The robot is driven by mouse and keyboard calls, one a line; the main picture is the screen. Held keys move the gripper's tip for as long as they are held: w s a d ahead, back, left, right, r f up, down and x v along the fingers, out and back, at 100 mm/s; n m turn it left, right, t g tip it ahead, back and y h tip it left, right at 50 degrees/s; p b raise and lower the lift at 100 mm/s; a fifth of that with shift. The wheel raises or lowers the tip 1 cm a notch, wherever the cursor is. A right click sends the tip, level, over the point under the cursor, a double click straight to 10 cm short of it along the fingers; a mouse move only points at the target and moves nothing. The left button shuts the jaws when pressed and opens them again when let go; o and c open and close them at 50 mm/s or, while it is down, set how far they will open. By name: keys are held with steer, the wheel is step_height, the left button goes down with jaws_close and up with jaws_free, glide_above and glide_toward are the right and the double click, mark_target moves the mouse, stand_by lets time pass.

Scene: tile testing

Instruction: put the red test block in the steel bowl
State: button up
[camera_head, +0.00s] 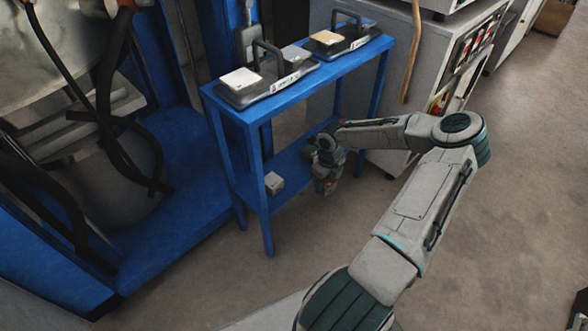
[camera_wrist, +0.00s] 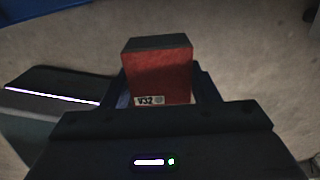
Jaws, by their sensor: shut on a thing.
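The red test block (camera_wrist: 160,74) fills the middle of the wrist view, with a dark top face and a white label reading V32. My gripper (camera_wrist: 161,90) is shut on it, with one dark finger at each side. In the head view my gripper (camera_head: 327,186) hangs at the front of the blue stand, near its lower shelf; the block is too small there to make out clearly. I cannot pick out a steel bowl for certain in either view.
The blue stand (camera_head: 222,108) carries two scale-like devices (camera_head: 262,88) (camera_head: 340,40) on top. A small pale block (camera_head: 273,182) sits on its lower shelf. A grey cabinet (camera_head: 388,163) stands right of it. Blue machinery (camera_head: 170,245) with black hoses fills the left.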

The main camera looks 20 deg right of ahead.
steer(key=w+a+b, duration=0.1)
steer(key=w, duration=0.3)
steer(key=w+a+b, duration=0.1)
steer(key=w+a, duration=0.1)
steer(key=w, duration=0.2)
steer(key=w+a+b, duration=0.1)
steer(key=w, duration=0.3)
steer(key=shift+w+a, duration=0.4)
steer(key=f, duration=0.1)
steer(key=f+b, duration=0.1)
steer(key=w+b, duration=0.1)
steer(key=shift+a+f, duration=0.25)
steer(key=shift+f, duration=0.3)
steer(key=shift+f, duration=0.15)
steer(key=o, duration=1.2)
steer(key=shift+b, duration=0.3)
steer(key=shift+o, duration=0.2)
steer(key=shift+f, duration=0.1)
